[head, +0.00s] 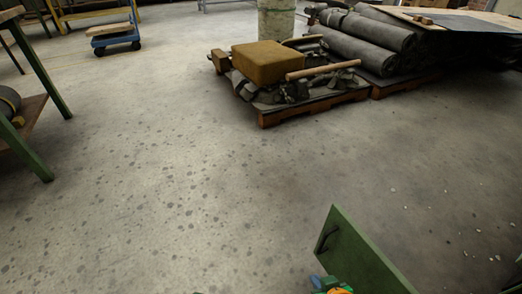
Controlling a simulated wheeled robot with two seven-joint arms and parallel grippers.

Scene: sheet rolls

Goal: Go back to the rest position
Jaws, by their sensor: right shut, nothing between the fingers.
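A small part of my right gripper (328,285), in blue, green and orange, shows at the bottom edge of the head view, right of the middle. It is shut with nothing held. Most of it is cut off by the frame. It appears close beside the lower left edge of a green panel (360,262) with a dark handle; whether they touch cannot be told. My left gripper is not in view.
A wooden pallet (315,107) with a brown block (270,62) and rods stands at the upper middle. Dark sheet rolls (365,42) lie behind it. The middle floor (170,190) is clear.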

